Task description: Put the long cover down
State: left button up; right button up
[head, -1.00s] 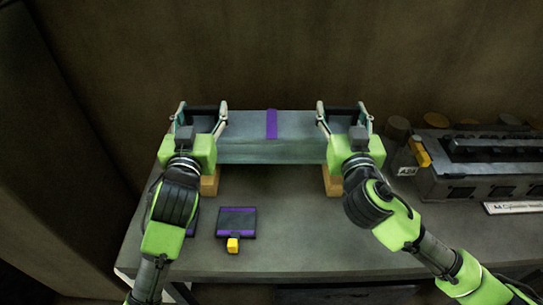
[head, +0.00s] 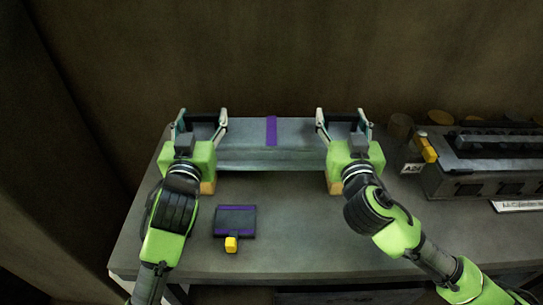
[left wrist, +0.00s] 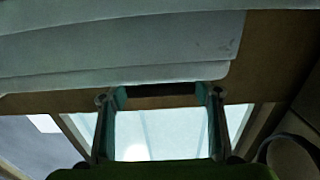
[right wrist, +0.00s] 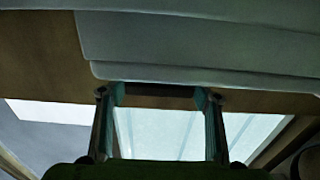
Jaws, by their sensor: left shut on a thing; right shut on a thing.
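The long cover (head: 245,155) is a long grey piece with a purple band (head: 271,131) across its middle. It lies level across the back of the table, over two wooden blocks. My left gripper (head: 200,119) is shut on the black handle at its left end; my right gripper (head: 344,119) is shut on the handle at its right end. The left wrist view shows the cover (left wrist: 120,50) and the dark handle between the fingers (left wrist: 160,92); the right wrist view shows the same (right wrist: 200,45). Whether the cover touches the blocks is hidden.
Parts of the wooden blocks (head: 207,188) (head: 334,188) show below the cover. A dark purple-striped plate (head: 235,221) with a yellow tab (head: 231,244) lies in front on the table (head: 290,235). A grey engine part (head: 480,175) stands at right. The table's front middle is clear.

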pick_arm(q)
jog(key=shift+a+f+b, duration=0.1)
jog(key=shift+f+b, duration=0.3)
pick_arm(e)
jog(key=shift+d+f, duration=0.15)
jog(key=shift+f, duration=0.25)
pick_arm(q)
jog(key=o, duration=1.8)
jog(key=shift+f, duration=0.25)
jog(key=shift+c, duration=0.2)
pick_arm(e)
jog(key=o, duration=1.8)
jog(key=shift+f, duration=0.25)
jog(key=shift+c, duration=0.2)
pick_arm(q)
jog(key=o, duration=0.3)
jog(key=shift+r, duration=0.1)
pick_arm(e)
jog(key=o, duration=0.3)
jog(key=shift+r, duration=0.1)
pick_arm(q)
jog(key=shift+o, duration=0.2)
jog(key=shift+s, duration=0.15)
pick_arm(e)
jog(key=shift+o, duration=0.2)
jog(key=shift+s, duration=0.1)
